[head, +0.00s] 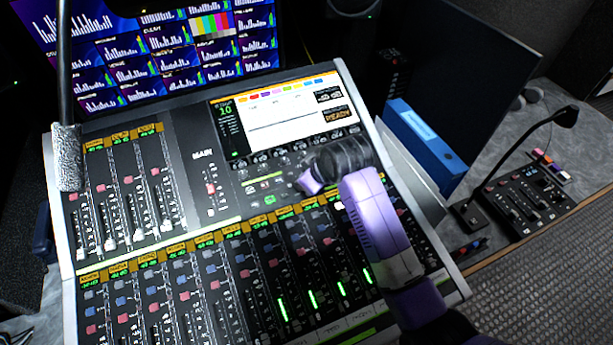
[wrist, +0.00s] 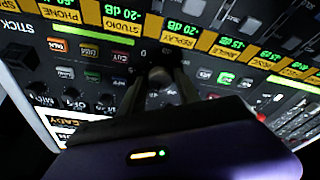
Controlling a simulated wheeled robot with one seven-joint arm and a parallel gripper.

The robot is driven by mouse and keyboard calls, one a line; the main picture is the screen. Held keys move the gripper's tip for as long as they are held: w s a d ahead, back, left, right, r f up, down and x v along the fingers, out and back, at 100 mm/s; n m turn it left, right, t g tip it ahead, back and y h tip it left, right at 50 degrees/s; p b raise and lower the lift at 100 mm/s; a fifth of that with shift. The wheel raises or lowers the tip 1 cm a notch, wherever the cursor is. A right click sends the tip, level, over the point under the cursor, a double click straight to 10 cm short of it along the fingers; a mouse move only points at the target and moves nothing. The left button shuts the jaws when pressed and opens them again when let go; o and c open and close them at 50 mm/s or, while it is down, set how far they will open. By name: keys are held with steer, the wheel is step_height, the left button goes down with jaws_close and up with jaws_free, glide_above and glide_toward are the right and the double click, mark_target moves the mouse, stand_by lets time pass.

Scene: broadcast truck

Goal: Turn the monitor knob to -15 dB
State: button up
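The monitor knob seems to be the dark round knob (wrist: 159,77) on the console face in the wrist view, with scale marks and a "0" beside it. My gripper (wrist: 160,88) has its two dark fingers on either side of this knob, close to the panel. Whether the fingers press on it or stand slightly apart, I cannot tell. The knob's pointer and its reading are hidden. In the head view my gripper (head: 312,182) is over the console's control section below the screen, and my wrist covers the knob there.
The mixing console (head: 190,240) carries several faders and small knobs. Its lit screen (head: 290,115) is behind my gripper. A gooseneck microphone (head: 66,150) hangs over the left side. A blue binder (head: 425,145) and a small control box with a microphone (head: 525,200) stand right.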

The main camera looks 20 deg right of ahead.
steer(key=shift+o, duration=0.8)
steer(key=shift+r, duration=0.15)
steer(key=v, duration=0.7)
steer(key=shift+s+r+b, duration=0.2)
steer(key=shift+r+b, duration=0.05)
steer(key=shift+b, duration=0.1)
